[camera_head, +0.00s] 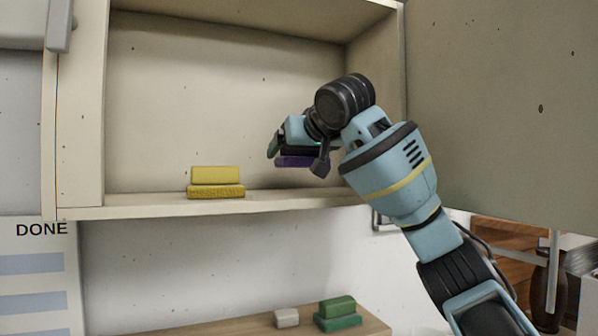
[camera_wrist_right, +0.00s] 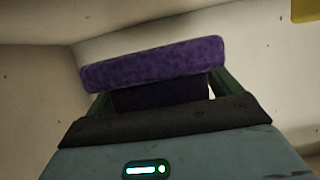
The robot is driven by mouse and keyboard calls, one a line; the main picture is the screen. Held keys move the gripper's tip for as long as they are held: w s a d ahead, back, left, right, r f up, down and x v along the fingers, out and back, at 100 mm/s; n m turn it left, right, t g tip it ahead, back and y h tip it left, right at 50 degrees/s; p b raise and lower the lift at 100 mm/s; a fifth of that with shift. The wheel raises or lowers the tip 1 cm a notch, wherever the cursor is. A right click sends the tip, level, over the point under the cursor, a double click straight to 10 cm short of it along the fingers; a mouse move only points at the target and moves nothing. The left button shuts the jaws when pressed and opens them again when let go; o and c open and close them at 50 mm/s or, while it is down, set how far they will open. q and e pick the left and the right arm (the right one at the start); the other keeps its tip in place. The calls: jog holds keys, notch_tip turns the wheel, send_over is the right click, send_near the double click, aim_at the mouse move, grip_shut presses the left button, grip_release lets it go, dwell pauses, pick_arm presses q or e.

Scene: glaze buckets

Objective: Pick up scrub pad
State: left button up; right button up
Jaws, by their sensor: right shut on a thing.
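A purple scrub pad (camera_head: 295,161) is held inside the open cabinet, above its shelf, and part of it is hidden by my right gripper (camera_head: 288,147). In the right wrist view the pad (camera_wrist_right: 150,63) is a long speckled purple block, with a darker purple part between the fingers. My right gripper (camera_wrist_right: 160,96) is shut on it, and the pad looks clear of the shelf. My left gripper is not in view.
Two stacked yellow pads (camera_head: 215,182) sit on the cabinet shelf (camera_head: 290,199) left of my gripper. Below, a wooden surface (camera_head: 250,322) bears a white block (camera_head: 287,318) and green blocks (camera_head: 337,312). A large panel (camera_head: 500,110) stands on the right.

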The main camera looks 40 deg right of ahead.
jog(key=shift+r, duration=2.4)
jog(key=shift+f, duration=0.1)
